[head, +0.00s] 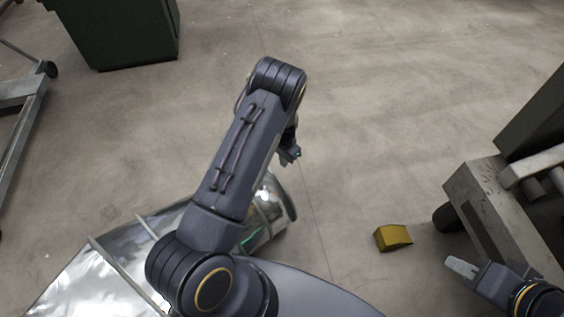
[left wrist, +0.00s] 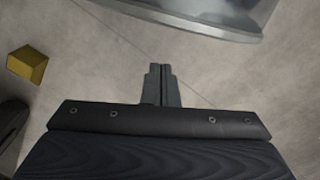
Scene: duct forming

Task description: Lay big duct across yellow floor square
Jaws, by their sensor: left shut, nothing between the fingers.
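A big shiny metal duct (head: 110,262) lies at the lower left of the head view, partly hidden behind my left arm. Its rounded end (head: 270,205) shows just right of that arm, and its rim also shows at the top of the left wrist view (left wrist: 200,22). My left gripper (head: 290,154) is shut and empty, apart from the duct and above the bare floor; its fingers show together in the left wrist view (left wrist: 160,84). My right gripper (head: 461,267) is at the lower right; its finger opening is unclear. No yellow floor square is visible.
A small yellow block (head: 393,237) lies on the floor, also in the left wrist view (left wrist: 27,64). A dark green bin (head: 120,35) stands at the upper left, beside a metal frame (head: 22,100). A grey machine (head: 490,205) stands at right. The middle floor is clear.

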